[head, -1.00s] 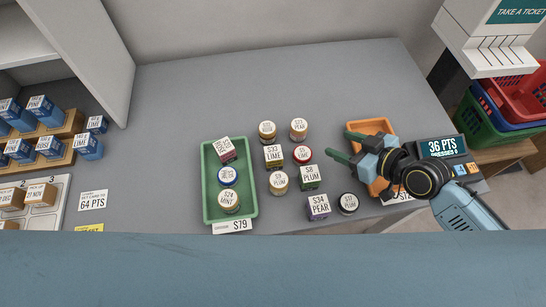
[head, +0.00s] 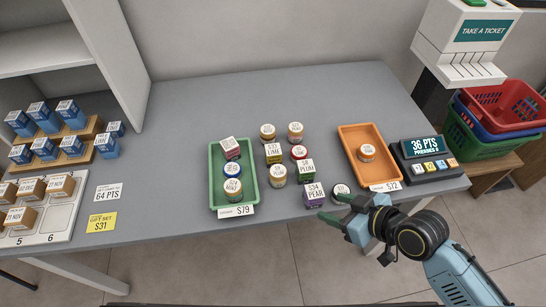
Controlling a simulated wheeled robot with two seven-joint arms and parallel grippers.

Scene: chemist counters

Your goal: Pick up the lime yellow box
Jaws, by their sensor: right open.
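The lime yellow box (head: 273,153) is a small cube with a white "LIME" label on top. It stands on the grey counter right of the green tray, among other small boxes and jars. My right gripper (head: 334,207) is open and empty near the counter's front edge, its green-tipped fingers pointing left. It is to the right of and nearer than the lime box, apart from it. A purple pear box (head: 313,196) and a dark-sided jar (head: 341,191) stand close to the fingertips. My left gripper is not in view.
Round jars, a red lime jar (head: 299,153) and a green plum box (head: 305,169) crowd the lime box. The green tray (head: 215,178) holds three items; the orange tray (head: 349,140) holds one jar. A keypad display (head: 424,150) stands at right. The counter's back is clear.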

